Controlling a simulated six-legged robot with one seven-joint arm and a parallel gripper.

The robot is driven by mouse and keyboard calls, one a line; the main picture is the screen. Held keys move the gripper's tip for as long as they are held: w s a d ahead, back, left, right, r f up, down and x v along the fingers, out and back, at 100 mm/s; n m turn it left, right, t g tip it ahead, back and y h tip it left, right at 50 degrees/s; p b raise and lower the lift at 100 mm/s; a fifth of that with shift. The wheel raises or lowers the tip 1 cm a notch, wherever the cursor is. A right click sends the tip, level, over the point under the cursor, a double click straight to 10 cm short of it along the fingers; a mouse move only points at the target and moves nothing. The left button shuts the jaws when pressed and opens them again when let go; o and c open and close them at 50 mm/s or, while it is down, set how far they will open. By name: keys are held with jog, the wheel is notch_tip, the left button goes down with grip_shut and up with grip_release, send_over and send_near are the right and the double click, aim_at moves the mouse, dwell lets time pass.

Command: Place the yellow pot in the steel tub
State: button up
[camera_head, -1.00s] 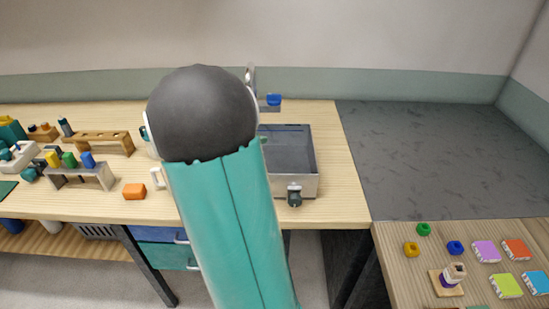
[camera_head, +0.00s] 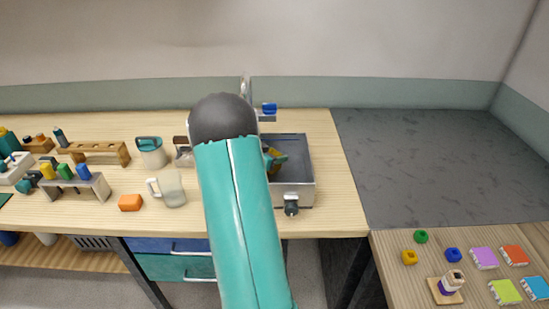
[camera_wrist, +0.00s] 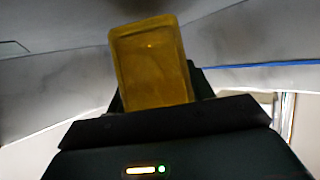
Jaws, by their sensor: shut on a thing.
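The steel tub (camera_head: 301,196) stands on the wooden bench, right of my arm in the head view; the arm hides its left part. The yellow pot (camera_wrist: 150,62) shows large in the wrist view, its flat end facing the camera, held between the dark fingers of my gripper (camera_wrist: 160,98). In the head view, a small part of my gripper (camera_head: 273,158) shows over the tub's inside, with a dull yellow patch beside it. The wrist view shows grey metal walls around the pot. I cannot tell whether the pot touches the tub's floor.
Grey slab (camera_head: 430,165) at right is clear.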

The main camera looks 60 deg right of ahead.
jog(key=shift+f, duration=0.5)
jog(key=shift+f, duration=0.15)
jog(key=o, duration=1)
jog(key=shift+o, duration=0.2)
jog(key=shift+w+r, duration=0.1)
jog(key=shift+r, duration=0.1)
jog(key=v, duration=0.7)
jog(key=shift+a, duration=0.25)
